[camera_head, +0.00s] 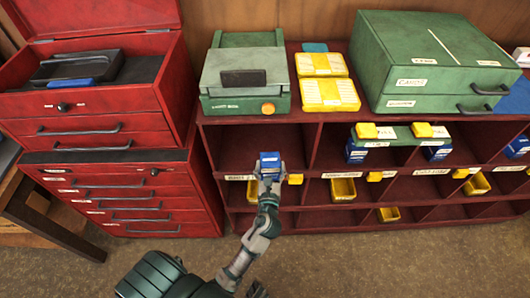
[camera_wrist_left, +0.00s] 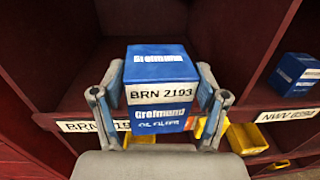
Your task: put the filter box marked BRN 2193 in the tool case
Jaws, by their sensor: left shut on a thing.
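The blue filter box marked BRN 2193 (camera_wrist_left: 161,92) is held between the two fingers of my left gripper (camera_wrist_left: 160,115). In the head view the box (camera_head: 270,159) is at the front of the shelf, in front of an upper compartment. My left gripper (camera_head: 269,174) is shut on it from its near side. The shelf label below it in the wrist view is partly hidden by the gripper. A red tool chest (camera_head: 95,125) with a raised lid stands at left. A green case with a grey lid (camera_head: 243,70) sits on the shelf top. My right gripper is not in view.
A dark tray (camera_head: 78,66) and a blue item (camera_head: 70,83) lie in the chest's open top. Yellow-lidded cases (camera_head: 328,93) and a large green drawer case (camera_head: 430,65) stand on the shelf (camera_head: 230,140). Another blue box (camera_wrist_left: 297,76) sits right of mine. Yellow bins (camera_head: 343,190) fill lower compartments.

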